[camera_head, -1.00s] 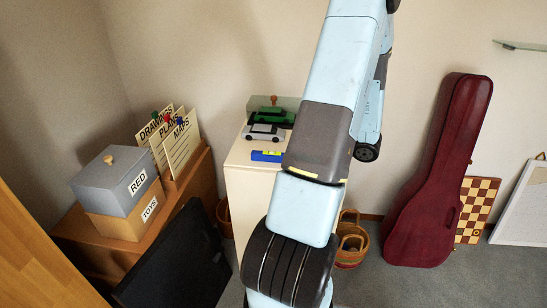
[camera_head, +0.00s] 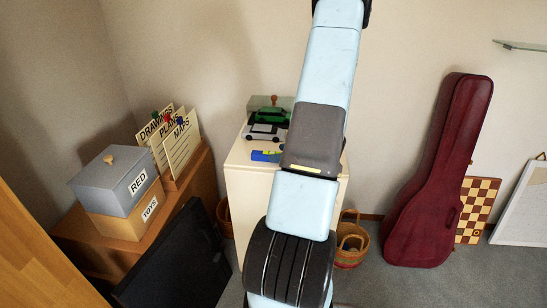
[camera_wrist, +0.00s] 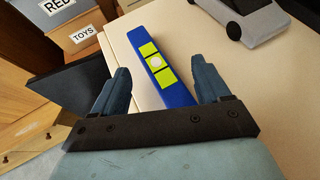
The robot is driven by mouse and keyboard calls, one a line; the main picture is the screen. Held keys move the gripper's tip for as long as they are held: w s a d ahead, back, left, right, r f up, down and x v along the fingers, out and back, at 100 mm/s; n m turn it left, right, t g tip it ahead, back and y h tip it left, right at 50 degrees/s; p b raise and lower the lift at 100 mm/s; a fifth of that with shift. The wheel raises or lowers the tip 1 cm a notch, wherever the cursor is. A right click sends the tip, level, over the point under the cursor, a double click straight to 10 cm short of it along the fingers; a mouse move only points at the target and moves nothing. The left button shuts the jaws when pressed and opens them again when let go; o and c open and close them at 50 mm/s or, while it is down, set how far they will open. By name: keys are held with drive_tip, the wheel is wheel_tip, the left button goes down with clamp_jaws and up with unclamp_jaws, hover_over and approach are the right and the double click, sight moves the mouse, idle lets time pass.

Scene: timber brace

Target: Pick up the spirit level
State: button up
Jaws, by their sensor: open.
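The spirit level is a blue bar with yellow-green windows. It lies on top of the cream cabinet in the head view (camera_head: 264,156), partly hidden behind my arm. In the wrist view the spirit level (camera_wrist: 163,70) runs lengthwise between the two spread fingers of my gripper (camera_wrist: 165,88). The gripper is open, with nothing held. The near end of the level is hidden behind the gripper's dark crossbar. I cannot tell how high the fingers are above the top. In the head view my gripper is hidden behind my arm.
The cream cabinet (camera_head: 245,195) has a silver toy car (camera_wrist: 245,20) and a green toy car (camera_head: 270,116) behind the level. A dark panel (camera_head: 175,262), a grey box (camera_head: 113,180) and a basket (camera_head: 352,240) stand around it. A red guitar case (camera_head: 435,175) leans at the right.

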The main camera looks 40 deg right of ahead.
drive_tip(key=shift+x, duration=0.9)
drive_tip(key=shift+c, duration=0.4)
drive_tip(key=c, duration=1.3)
